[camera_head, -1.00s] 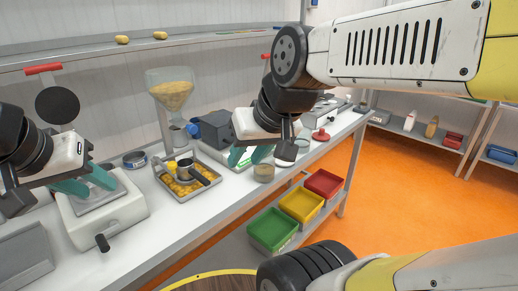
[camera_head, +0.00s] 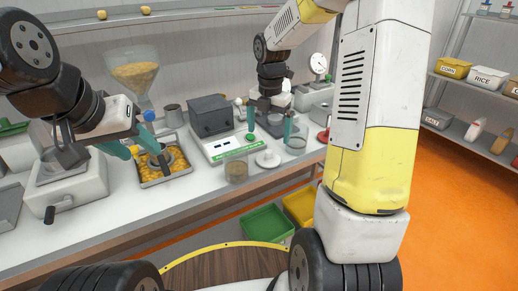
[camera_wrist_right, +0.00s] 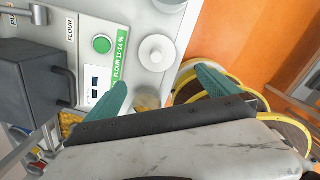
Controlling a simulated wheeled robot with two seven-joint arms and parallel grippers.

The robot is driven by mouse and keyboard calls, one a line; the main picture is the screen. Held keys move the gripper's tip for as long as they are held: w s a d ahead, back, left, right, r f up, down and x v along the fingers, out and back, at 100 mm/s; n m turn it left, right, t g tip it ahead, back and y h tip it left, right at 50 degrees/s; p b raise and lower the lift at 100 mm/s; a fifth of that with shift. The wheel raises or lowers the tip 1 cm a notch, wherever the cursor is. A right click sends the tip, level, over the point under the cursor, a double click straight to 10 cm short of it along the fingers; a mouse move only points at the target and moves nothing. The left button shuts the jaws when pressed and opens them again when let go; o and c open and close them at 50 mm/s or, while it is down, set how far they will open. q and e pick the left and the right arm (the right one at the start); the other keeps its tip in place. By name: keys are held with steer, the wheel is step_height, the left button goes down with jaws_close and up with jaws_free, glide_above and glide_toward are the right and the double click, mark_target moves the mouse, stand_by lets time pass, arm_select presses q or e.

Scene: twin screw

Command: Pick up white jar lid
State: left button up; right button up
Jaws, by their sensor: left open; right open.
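The white jar lid (camera_head: 268,159) is a round disc with a small knob. It lies flat on the white counter, right of the green-edged scale, and also shows in the right wrist view (camera_wrist_right: 157,53). My right gripper (camera_head: 269,126) is open and empty, behind the lid in the head view. In the right wrist view its teal fingers (camera_wrist_right: 164,85) are spread wide, with the lid beyond the gap between the tips. A glass jar with tan contents (camera_head: 236,171) stands left of the lid. My left gripper (camera_head: 132,146) is open near the metal tray.
The metal tray (camera_head: 178,168) holds yellow pieces and a pot. A grey box (camera_head: 211,114) stands on the counter behind the scale (camera_head: 214,150). A clear glass container (camera_head: 296,144) is close on the lid's right. Green and yellow bins (camera_head: 266,222) sit below the counter edge.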

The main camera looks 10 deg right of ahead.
mark_target(269, 151)
steer(key=f+n, duration=0.1)
steer(key=w+f+n, duration=0.2)
steer(key=shift+d+f+g, duration=0.3)
steer(key=shift+f, duration=0.05)
step_height(269, 151, down, 7)
steer(key=shift+f, duration=0.15)
steer(key=c, duration=1.4)
